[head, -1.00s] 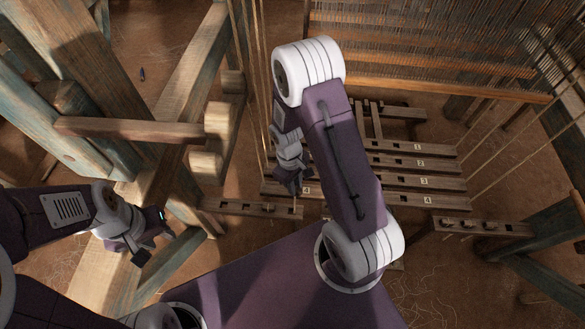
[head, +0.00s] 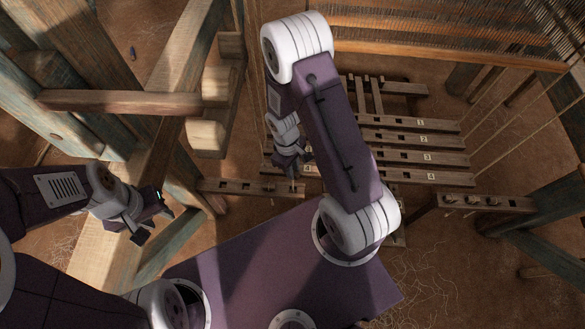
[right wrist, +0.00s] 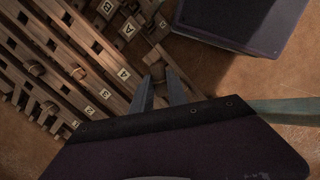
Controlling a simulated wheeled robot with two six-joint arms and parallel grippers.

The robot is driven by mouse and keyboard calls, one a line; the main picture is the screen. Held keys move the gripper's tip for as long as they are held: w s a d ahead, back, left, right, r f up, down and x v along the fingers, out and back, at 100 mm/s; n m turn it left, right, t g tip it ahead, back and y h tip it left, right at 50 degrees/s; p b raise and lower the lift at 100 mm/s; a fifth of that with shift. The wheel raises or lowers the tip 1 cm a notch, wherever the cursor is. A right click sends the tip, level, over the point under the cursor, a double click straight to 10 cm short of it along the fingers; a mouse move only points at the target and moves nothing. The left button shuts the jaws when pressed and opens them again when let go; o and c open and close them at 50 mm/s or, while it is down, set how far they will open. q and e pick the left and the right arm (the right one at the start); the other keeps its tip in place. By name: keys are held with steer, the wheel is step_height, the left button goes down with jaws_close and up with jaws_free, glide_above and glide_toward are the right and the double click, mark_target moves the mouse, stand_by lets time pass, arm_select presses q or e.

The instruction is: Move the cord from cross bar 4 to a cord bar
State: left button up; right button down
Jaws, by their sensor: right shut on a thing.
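Cross bar 4 (head: 405,178) is the nearest of the numbered slats in the head view. Its label also shows in the right wrist view (right wrist: 124,74). The left cord bar (head: 235,187), with several holes, lies just in front of the slats. A second cord bar (head: 510,203) is at the right. My right gripper (head: 293,176) points down over the right end of the left cord bar. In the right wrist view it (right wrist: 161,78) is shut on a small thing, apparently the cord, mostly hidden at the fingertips. My left gripper (head: 155,222) is open and empty.
Thick wooden loom posts and a horizontal beam (head: 130,101) stand at the left. Taut cords (head: 531,120) slant down at the right, and the warp and reed are at the back. Bare earth floor (head: 440,265) is clear at the front right.

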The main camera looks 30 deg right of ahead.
steer(key=shift+f+b, duration=5.35)
steer(key=shift+f, duration=0.8)
steer(key=c, duration=1.2)
jaws_free()
steer(key=shift+c, duration=0.2)
steer(key=shift+r, duration=0.1)
steer(key=r+p, duration=0.3)
steer(key=r, duration=0.2)
steer(key=w+r+p, duration=0.1)
steer(key=r+p, duration=0.1)
steer(key=r, duration=0.1)
steer(key=shift+a+p, duration=0.2)
steer(key=shift+p, duration=0.15)
steer(key=shift+r, duration=0.45)
